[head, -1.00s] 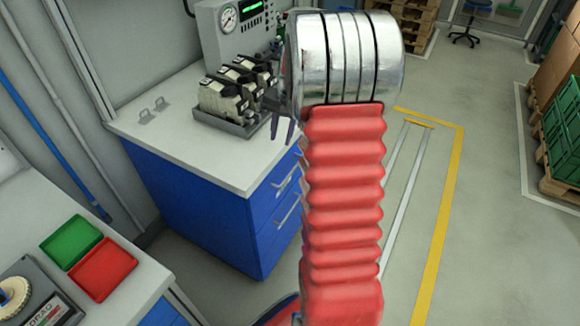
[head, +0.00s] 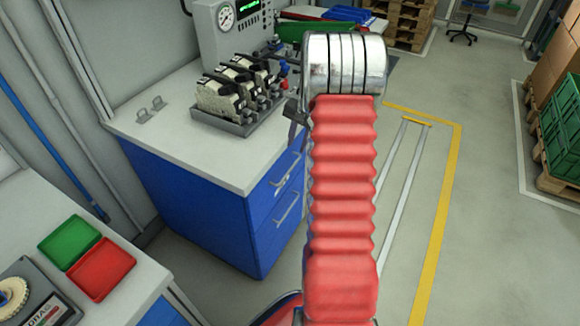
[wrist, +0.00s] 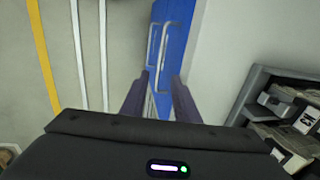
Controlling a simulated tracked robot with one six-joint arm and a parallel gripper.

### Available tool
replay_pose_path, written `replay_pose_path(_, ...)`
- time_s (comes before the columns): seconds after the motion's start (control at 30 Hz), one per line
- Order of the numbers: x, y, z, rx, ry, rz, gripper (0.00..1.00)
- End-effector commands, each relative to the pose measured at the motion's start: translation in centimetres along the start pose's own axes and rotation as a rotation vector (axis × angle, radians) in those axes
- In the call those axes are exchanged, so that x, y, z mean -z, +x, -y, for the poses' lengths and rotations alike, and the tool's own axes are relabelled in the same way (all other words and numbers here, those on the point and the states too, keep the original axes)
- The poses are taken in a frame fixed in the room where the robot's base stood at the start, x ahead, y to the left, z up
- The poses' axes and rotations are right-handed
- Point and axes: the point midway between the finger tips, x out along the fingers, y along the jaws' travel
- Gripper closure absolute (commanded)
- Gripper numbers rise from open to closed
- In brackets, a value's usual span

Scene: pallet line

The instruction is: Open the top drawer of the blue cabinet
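The blue cabinet (head: 200,215) stands under a white counter in the head view, its drawer fronts facing right. The top drawer (head: 264,198) looks closed; its bar handle (head: 284,181) is partly hidden behind my arm. My gripper (head: 294,112) shows only as a dark fingertip piece beside my arm, near the counter's front edge. In the wrist view my gripper (wrist: 158,76) is open, with its two fingers apart. The cabinet's blue front (wrist: 178,30) and pale handles (wrist: 163,50) appear between and beyond the fingers. I cannot tell any contact with a handle.
On the counter (head: 180,140) are a grey tray with black-and-white parts (head: 240,95) and a gauge panel (head: 232,30). Green (head: 70,240) and red (head: 102,268) trays lie on a nearer bench. The floor right of the cabinet is open, with a yellow line (head: 440,230).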

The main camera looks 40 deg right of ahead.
Motion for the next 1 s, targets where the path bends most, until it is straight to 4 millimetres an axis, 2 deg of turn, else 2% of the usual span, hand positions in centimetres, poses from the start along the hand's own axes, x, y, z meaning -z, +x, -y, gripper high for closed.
replay_pose_path(0.7,-0.1,10.7,0.0,-0.002,-0.001,0.002,0.72)
replay_pose_path(0.9,-0.1,12.5,0.0,-0.001,-0.001,0.001,0.72)
replay_pose_path(1.0,-0.1,12.8,0.1,0.0,-0.001,0.001,0.72)
